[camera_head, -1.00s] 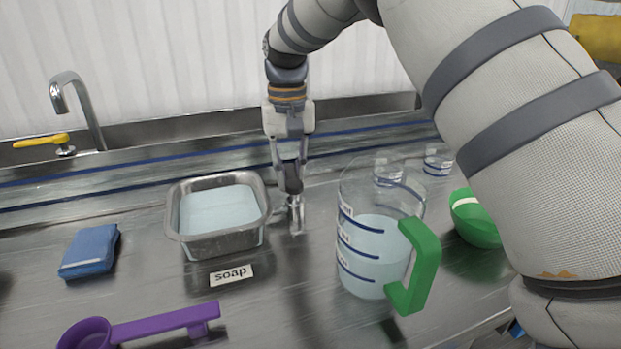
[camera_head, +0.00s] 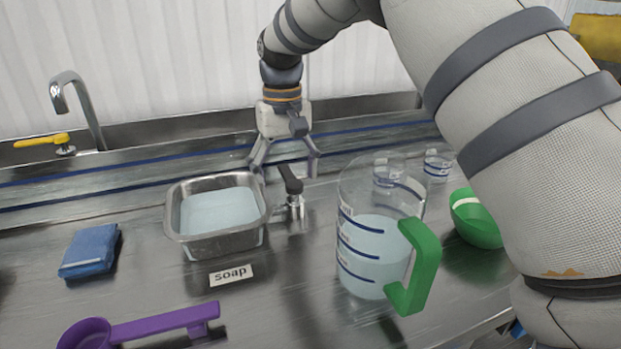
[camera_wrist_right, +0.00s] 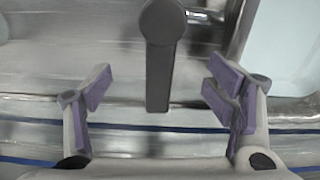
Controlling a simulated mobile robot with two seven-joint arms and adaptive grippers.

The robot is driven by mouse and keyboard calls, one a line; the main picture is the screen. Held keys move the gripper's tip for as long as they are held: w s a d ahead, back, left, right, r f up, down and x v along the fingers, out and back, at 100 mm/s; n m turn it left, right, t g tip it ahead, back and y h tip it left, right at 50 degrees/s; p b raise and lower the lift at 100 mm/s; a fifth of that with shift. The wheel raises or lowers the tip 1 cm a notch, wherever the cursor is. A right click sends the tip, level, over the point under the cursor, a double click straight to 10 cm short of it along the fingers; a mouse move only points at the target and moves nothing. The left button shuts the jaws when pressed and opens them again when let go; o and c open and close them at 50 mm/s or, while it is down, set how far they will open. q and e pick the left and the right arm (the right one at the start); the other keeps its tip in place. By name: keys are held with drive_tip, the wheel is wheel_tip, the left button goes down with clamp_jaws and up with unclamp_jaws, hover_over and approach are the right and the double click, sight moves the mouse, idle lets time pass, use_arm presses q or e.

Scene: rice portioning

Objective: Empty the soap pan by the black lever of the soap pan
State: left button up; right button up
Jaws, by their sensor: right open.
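The soap pan (camera_head: 216,240) is a metal pan holding pale blue liquid, behind a "soap" label (camera_head: 231,275). The black lever (camera_head: 291,180) sits on a small metal valve (camera_head: 294,209) at the pan's right side. My right gripper (camera_head: 285,168) is open just behind the lever, pointing down. In the right wrist view the lever (camera_wrist_right: 160,70) lies between the directions of the two spread purple-padded fingers (camera_wrist_right: 157,92), with a gap on each side and no contact visible. A pan corner (camera_wrist_right: 285,50) shows at upper right there. My left gripper is not in view.
A measuring jug (camera_head: 365,250) with a green handle stands right of the valve. Small clear beakers (camera_head: 438,163) and a green bowl (camera_head: 474,219) are farther right. A blue cloth (camera_head: 90,251) lies left, a purple scoop (camera_head: 150,326) in front. A tap (camera_head: 82,105) stands behind.

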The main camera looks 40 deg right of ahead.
drive_tip(key=shift+a+r, duration=0.1)
drive_tip(key=shift+r, duration=3.95)
